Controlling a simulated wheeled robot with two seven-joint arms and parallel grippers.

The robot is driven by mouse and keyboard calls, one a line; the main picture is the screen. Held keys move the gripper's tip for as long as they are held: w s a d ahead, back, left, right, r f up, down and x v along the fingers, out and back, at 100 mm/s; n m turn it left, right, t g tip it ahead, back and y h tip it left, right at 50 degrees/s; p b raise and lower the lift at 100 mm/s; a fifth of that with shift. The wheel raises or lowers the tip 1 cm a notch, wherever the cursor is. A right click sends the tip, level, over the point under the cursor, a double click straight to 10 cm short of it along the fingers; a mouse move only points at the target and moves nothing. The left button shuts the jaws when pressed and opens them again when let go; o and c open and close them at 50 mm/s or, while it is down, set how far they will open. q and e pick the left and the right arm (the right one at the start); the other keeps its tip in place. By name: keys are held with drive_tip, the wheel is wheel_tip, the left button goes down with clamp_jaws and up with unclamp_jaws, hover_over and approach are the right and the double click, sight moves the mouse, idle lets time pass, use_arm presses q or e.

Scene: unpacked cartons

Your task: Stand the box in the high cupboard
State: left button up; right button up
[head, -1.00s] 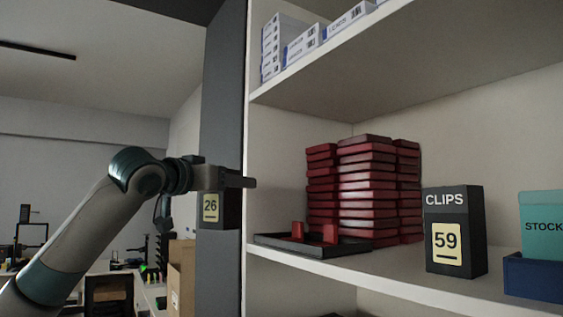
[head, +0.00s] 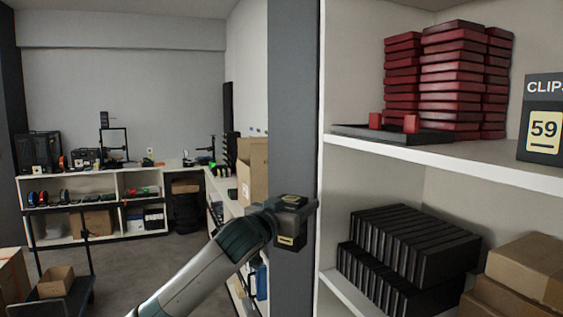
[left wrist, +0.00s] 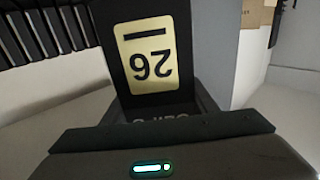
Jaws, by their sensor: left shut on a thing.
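My left gripper (head: 298,204) is shut on a black box (head: 289,238) with a cream label. The left wrist view shows the label (left wrist: 147,55) reading 26, upside down in that picture. The gripper and box are in front of the cupboard's dark side panel (head: 296,100), left of the shelves and below the level of the upper visible shelf (head: 440,160). On that shelf a similar black box marked CLIPS 59 (head: 543,115) stands upright at the right, cut by the picture edge. My right gripper is not in view.
Stacked red boxes (head: 455,75) and a low black tray (head: 395,134) fill the shelf's left part; some bare shelf lies between them and the CLIPS box. Below are black cases (head: 410,245) and brown cartons (head: 530,270). An open carton (head: 252,170) stands behind my arm.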

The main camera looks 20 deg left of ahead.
use_arm(q)
drive_tip(key=s+d+f+b, duration=0.1)
drive_tip(key=s+d+f, duration=0.2)
drive_tip(key=s+f, duration=0.35)
drive_tip(key=s+d+f, duration=0.2)
drive_tip(key=s+f, duration=0.1)
drive_tip(key=f, duration=0.7)
drive_tip(key=s+d+f+b, duration=0.1)
drive_tip(key=s+d+f, duration=0.2)
drive_tip(key=s+f, duration=0.35)
drive_tip(key=s+a+f+n+y, duration=0.1)
drive_tip(key=s+f+y, duration=0.1)
drive_tip(key=s+f, duration=0.4)
drive_tip(key=shift+s, duration=1.2)
drive_tip(key=shift+f, duration=0.1)
